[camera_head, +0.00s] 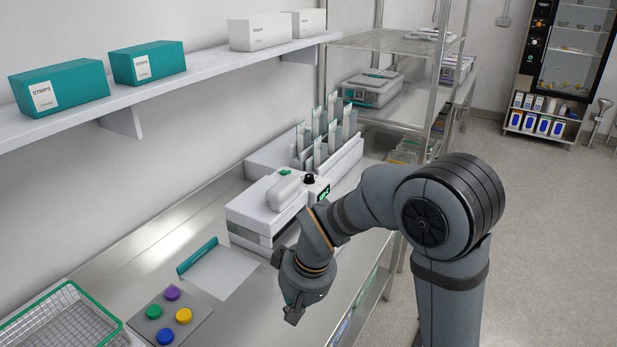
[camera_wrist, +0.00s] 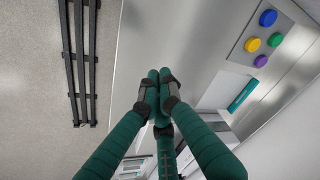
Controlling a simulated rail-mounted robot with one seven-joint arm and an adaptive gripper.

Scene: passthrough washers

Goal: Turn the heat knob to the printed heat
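A white sealer-like machine (camera_head: 262,213) stands on the steel bench. A small black knob (camera_head: 309,179) sits on its top right, above a dark panel with a green readout (camera_head: 323,193) too small to read. A white sheet with a teal edge (camera_head: 222,270) lies on the bench; any print on it is unreadable. My gripper (camera_head: 294,312) hangs over the bench's front edge, nearer than the machine and apart from the knob. In the wrist view its green fingers (camera_wrist: 158,78) meet at the tips with nothing visible between them. I cannot make out the knob there.
A pad (camera_head: 199,325) with several coloured discs lies at front, beside a wire basket (camera_head: 62,318). A white rack (camera_head: 268,156) holding upright pouches stands behind the machine. A wall shelf (camera_head: 200,65) bears boxes. Bare bench lies left of the machine.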

